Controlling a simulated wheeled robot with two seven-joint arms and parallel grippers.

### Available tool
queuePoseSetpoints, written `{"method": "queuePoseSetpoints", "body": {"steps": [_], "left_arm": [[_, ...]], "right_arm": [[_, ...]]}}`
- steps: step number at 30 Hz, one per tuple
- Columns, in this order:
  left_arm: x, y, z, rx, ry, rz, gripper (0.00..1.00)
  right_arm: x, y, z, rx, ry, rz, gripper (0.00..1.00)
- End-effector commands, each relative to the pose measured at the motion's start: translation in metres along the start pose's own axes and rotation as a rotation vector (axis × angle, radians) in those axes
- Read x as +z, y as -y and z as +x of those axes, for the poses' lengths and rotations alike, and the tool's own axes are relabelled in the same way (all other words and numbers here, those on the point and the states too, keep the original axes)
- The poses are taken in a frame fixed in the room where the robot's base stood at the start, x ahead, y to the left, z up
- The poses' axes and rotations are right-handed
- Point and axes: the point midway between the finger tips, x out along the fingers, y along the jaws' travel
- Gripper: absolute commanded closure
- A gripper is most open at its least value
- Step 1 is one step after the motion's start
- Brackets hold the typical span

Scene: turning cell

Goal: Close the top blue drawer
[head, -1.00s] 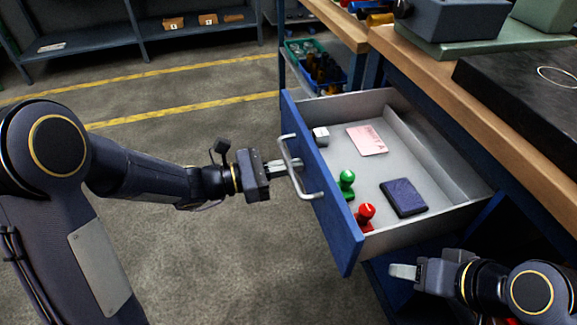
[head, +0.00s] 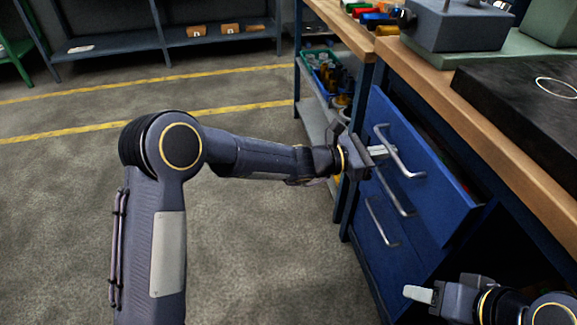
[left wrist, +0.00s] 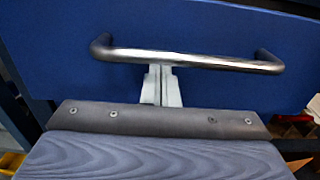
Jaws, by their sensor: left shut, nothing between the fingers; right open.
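My right gripper (head: 418,294) is open and empty at the lower right.
Lower drawers with handles (head: 382,222) sit beneath the top one. The wooden bench top (head: 500,130) is above, with a black plate (head: 520,85) on it. A shelf unit with a parts bin (head: 325,72) stands behind. The floor on the left is clear.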

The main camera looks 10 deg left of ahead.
Motion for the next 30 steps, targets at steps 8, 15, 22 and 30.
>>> {"method": "queuePoseSetpoints", "body": {"steps": [8,15,22,30], "left_arm": [[0.0,0.0,0.034,0.0,0.0,-0.001,1.0],[0.001,0.0,0.042,0.001,0.0,0.0,1.0],[0.002,0.0,0.043,0.002,0.002,0.001,1.0],[0.003,-0.003,0.038,0.001,0.004,0.001,1.0]], "right_arm": [[0.0,0.0,0.0,0.0,0.0,0.0,0.49],[0.0,0.0,0.0,0.0,0.0,0.0,0.49],[0.0,0.0,0.0,0.0,0.0,0.0,0.49],[-0.001,0.001,-0.001,0.0,0.0,0.0,0.49]]}}
